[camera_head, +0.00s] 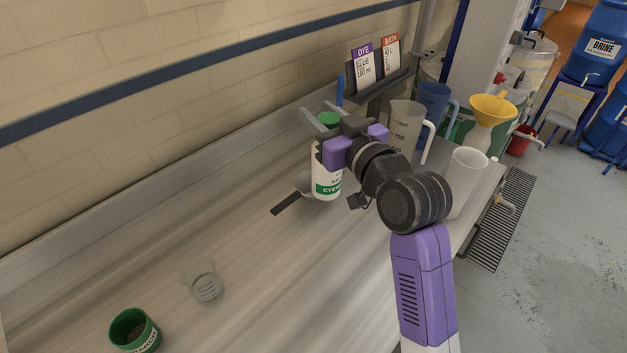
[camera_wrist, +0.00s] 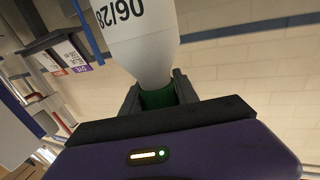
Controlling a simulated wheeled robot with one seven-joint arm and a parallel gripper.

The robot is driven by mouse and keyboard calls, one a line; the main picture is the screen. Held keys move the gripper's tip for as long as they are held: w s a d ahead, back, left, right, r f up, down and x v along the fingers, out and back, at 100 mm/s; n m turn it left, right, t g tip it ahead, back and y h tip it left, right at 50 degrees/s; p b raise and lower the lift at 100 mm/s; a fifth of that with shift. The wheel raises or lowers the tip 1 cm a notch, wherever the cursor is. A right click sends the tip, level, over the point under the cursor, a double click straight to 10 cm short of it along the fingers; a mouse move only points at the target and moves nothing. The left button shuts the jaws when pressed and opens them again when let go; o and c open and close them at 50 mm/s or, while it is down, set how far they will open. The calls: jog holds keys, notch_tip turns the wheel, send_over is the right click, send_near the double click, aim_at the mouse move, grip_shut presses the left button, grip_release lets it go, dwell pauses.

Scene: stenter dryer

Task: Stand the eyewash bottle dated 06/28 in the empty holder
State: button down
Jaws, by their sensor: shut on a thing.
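A white eyewash bottle (camera_head: 326,178) with a green band and green cap hangs upright from my gripper (camera_head: 322,119). My gripper is shut on it near the green cap. In the wrist view the bottle (camera_wrist: 150,55) shows the date 06/28 upside down, with the green neck part (camera_wrist: 158,98) between the fingers. The head view does not show clearly whether its base touches the bench. A green cup-shaped holder (camera_head: 135,330) with a white label stands at the near left of the bench.
A clear glass (camera_head: 206,286) stands near the green holder. A dark-handled tool (camera_head: 287,204) lies beside the bottle. Jugs (camera_head: 405,122), a yellow funnel (camera_head: 492,109) and a card stand (camera_head: 380,88) crowd the right end. The bench's left middle is clear.

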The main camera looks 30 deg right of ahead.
aim_at(334, 191)
notch_tip(334, 191, down, 14)
jog(key=shift+f, duration=0.1)
dwell(0.5)
jog(key=shift+f, duration=0.15)
jog(key=c, duration=0.9)
grip_release()
jog(key=shift+f, duration=0.1)
jog(key=shift+r, duration=0.25)
jog(key=s+b, duration=0.2)
jog(key=s, duration=0.9)
jog(key=shift+s+f+b, duration=0.1)
jog(key=shift+f+b, duration=0.1)
jog(key=shift+b, duration=0.1)
jog(key=shift+s+r, duration=0.1)
jog(key=shift+s, duration=0.35)
jog(key=shift+s, duration=0.1)
